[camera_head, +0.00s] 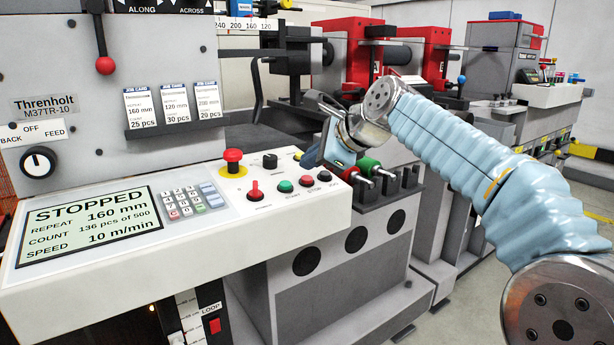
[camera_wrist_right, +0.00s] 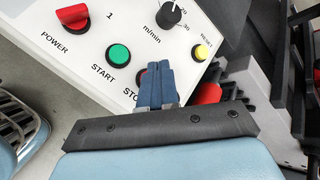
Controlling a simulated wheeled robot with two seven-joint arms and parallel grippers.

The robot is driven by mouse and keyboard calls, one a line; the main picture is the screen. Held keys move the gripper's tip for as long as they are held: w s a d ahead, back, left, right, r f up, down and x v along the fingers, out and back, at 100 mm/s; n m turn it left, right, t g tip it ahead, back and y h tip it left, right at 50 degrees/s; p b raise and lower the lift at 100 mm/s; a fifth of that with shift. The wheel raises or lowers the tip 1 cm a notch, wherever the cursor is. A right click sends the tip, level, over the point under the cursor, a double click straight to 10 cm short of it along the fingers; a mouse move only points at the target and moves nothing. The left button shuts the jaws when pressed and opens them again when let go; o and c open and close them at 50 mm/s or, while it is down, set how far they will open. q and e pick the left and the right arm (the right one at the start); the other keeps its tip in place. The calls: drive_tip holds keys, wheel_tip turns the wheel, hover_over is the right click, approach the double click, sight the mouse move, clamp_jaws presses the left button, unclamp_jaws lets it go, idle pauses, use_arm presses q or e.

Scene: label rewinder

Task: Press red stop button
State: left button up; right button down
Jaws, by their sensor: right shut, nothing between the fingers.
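The red stop button (camera_head: 306,181) sits on the white control panel between the green start button (camera_head: 285,186) and a black jog button (camera_head: 324,176). In the right wrist view only a sliver of the stop button (camera_wrist_right: 142,74) shows beside my blue fingers, with its label partly covered. My right gripper (camera_head: 309,159) is shut and empty, its fingertips over the panel close to the stop button. It also shows in the right wrist view (camera_wrist_right: 154,68). I cannot tell whether it touches the button. The display (camera_head: 90,224) reads STOPPED. My left gripper is out of view.
A red mushroom button (camera_head: 233,160) on a yellow base, a red power switch (camera_head: 255,190) and a keypad (camera_head: 190,202) share the panel. A yellow reset button (camera_wrist_right: 201,52) is near my fingers. Green-ended and red-ended rods (camera_head: 369,167) stand right of the panel.

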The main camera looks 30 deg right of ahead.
sight(314, 190)
drive_tip(key=r+p, duration=0.2)
drive_tip(key=shift+s+r, duration=0.2)
drive_tip(key=shift+r, duration=0.2)
drive_tip(key=shift+s+r, duration=0.15)
drive_tip(key=shift+r, duration=0.75)
